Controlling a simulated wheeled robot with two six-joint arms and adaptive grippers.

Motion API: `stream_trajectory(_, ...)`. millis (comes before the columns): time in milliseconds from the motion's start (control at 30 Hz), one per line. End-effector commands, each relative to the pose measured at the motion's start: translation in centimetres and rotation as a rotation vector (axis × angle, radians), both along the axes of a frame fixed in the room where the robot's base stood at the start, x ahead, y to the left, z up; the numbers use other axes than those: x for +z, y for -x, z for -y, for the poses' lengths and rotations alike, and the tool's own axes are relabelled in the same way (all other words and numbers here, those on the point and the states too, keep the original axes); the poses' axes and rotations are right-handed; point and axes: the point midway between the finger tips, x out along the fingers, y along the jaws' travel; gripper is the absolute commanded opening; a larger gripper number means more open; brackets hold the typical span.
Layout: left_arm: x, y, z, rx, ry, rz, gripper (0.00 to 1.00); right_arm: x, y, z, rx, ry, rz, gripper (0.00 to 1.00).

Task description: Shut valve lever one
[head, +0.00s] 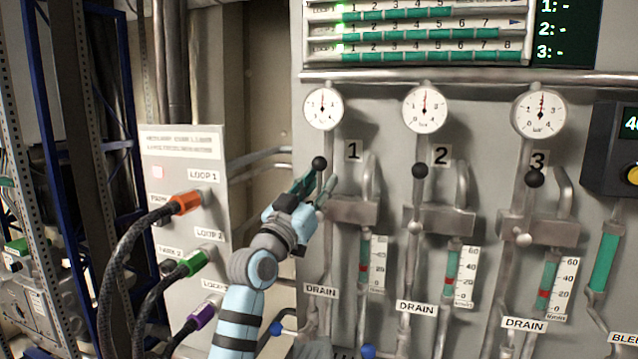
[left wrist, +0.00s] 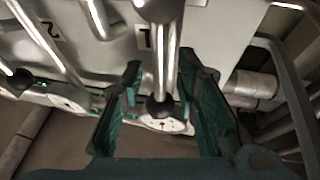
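Valve lever one (head: 319,163) is a metal rod with a black ball knob, standing upright on the pipe under the first gauge, beside the "1" label. In the left wrist view its knob (left wrist: 160,107) and rod lie between my fingers. My left gripper (head: 318,184) is at the lever, just below the knob in the head view. In the left wrist view the left gripper (left wrist: 161,75) is open, with one green-padded finger on each side of the rod and gaps visible. The lever's lower end is partly hidden by the gripper in the head view. My right gripper is not in view.
Lever two (head: 419,171) and lever three (head: 534,178) also stand upright to the right. Gauge one (head: 323,109) is just above the knob. A box with orange (head: 187,203), green and purple plugs and thick cables stands at left.

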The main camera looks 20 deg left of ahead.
Motion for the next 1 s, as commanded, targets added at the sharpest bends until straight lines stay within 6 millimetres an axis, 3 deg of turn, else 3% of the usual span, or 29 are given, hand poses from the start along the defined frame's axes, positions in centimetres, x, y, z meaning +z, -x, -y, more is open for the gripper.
stream_trajectory(233,0.06,-0.16,0.05,0.000,0.000,0.000,0.29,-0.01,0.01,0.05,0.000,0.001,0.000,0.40)
stream_trajectory(433,0.04,-0.14,0.03,0.000,0.000,0.000,0.00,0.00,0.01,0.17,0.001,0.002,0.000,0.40)
stream_trajectory(1000,-0.10,-0.12,0.25,0.000,-0.034,0.002,0.00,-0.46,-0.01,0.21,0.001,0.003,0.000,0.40)
